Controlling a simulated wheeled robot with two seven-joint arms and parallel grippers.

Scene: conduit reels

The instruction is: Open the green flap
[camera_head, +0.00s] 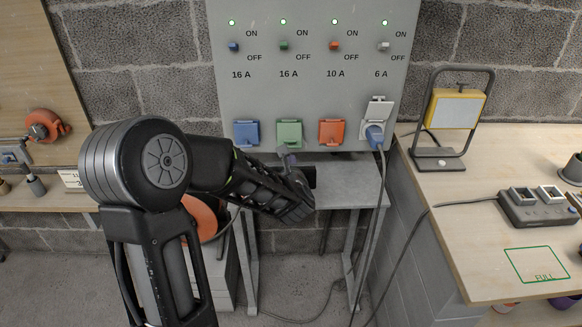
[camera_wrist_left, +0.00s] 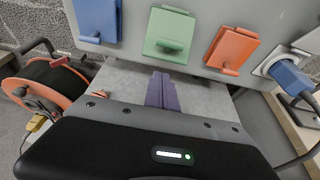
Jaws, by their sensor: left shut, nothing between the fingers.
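The green flap (camera_head: 289,132) is closed over its socket on the grey wall panel, between the blue and orange flaps. In the left wrist view the green flap (camera_wrist_left: 168,30) shows a small tab near its lower edge. My left gripper (camera_head: 285,151) is just below the green flap in the head view. In the left wrist view its purple fingers (camera_wrist_left: 162,76) are together and empty, pointing toward the flap's lower edge. They look apart from the flap, though the gap is hard to judge. My right gripper is not in view.
The blue flap (camera_head: 246,133) and orange flap (camera_head: 332,132) are closed. The grey flap (camera_head: 380,108) is raised, with a blue plug (camera_head: 374,136) and cable below it. A grey stand (camera_head: 350,185) is under the panel. An orange reel (camera_wrist_left: 30,85) is at lower left.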

